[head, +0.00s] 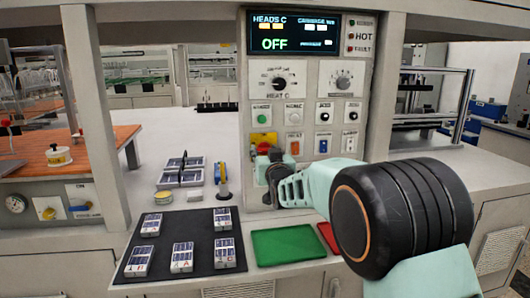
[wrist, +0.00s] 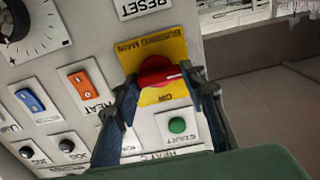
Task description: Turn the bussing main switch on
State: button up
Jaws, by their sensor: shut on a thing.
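The bussing main switch is a red rotary knob (wrist: 158,72) on a yellow plate (wrist: 165,48) lettered BUSSING MAIN. In the wrist view the knob's white mark points right, and an ON label shows on the plate below it. In the head view the yellow plate (head: 263,137) is low on the left of the control panel, with the red knob (head: 263,147) partly hidden by my fingers. My gripper (wrist: 163,84) is shut on the red knob, one finger on each side. It also shows in the head view (head: 265,160).
The panel's display (head: 293,36) reads OFF in green. Close to the knob are an orange HEAT switch (wrist: 84,85) and a green button (wrist: 177,125). Below the panel lie a green mat (head: 288,245) and a dark mat (head: 150,275) with several cells on it.

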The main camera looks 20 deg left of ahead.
jog(key=shift+m+b, duration=0.3)
jog(key=shift+b, duration=0.25)
jog(key=m+b, duration=0.1)
jog(key=b, duration=0.1)
jog(key=m+b, duration=0.2)
jog(key=shift+d+f+m+b, duration=0.15)
jog(key=shift+f+m+b, duration=0.05)
jog(key=shift+m+b, duration=0.15)
jog(key=m+b, duration=0.4)
jog(key=shift+w+r+m, duration=0.1)
jog(key=shift+m, duration=0.15)
jog(key=m+b, duration=0.3)
jog(key=m, duration=0.1)
jog(key=shift+d, duration=0.1)
jog(key=shift+w+r+m+b, duration=0.15)
jog(key=shift+m+b, duration=1.05)
jog(key=shift+m, duration=1.3)
jog(key=o, duration=1.2)
jog(key=shift+c, duration=0.2)
jog(key=shift+d, duration=0.1)
